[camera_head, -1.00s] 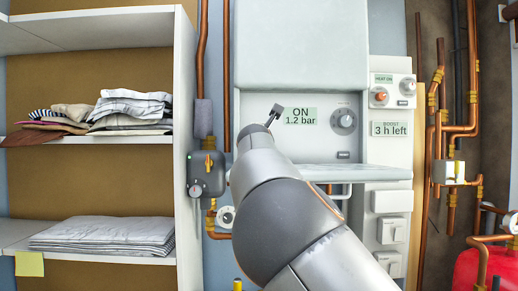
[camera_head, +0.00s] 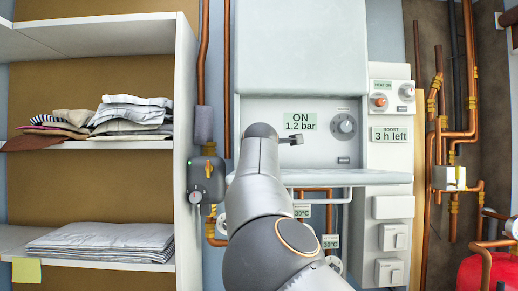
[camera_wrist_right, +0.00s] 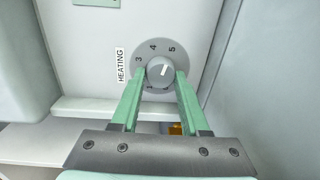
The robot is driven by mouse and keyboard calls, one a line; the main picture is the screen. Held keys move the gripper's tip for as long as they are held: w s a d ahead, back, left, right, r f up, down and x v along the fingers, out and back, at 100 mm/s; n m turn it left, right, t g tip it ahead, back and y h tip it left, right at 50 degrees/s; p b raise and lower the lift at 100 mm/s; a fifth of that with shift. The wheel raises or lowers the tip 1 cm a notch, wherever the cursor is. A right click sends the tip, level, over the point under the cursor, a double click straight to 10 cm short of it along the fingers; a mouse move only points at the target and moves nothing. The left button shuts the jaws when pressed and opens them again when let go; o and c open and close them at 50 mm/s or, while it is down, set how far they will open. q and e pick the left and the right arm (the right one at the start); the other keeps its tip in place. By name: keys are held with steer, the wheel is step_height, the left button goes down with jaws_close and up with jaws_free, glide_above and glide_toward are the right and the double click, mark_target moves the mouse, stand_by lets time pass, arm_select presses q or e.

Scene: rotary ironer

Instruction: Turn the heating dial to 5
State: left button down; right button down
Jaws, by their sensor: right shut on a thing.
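The grey heating dial (camera_wrist_right: 160,73) is in the right wrist view, with the numbers 3, 4 and 5 in view on its ring and a HEATING label (camera_wrist_right: 121,65) on its left. The white mark on its knob points up, between 4 and 5 and seemingly closer to 5. My right gripper (camera_wrist_right: 161,80) is shut on the knob, one green finger on each side. In the head view my right arm covers the gripper and this dial, left of the ON 1.2 bar display (camera_head: 300,122). My left gripper is not in view.
Another dial (camera_head: 345,125) is right of the display. A pale ledge (camera_head: 350,178) juts out below the panel. Shelves with folded laundry (camera_head: 105,240) stand on the left, beside a grey valve box (camera_head: 205,179). Copper pipes (camera_head: 470,125) run on the right.

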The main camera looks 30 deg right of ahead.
steer(key=shift+m, duration=0.8)
steer(key=shift+c, duration=2)
jaws_free()
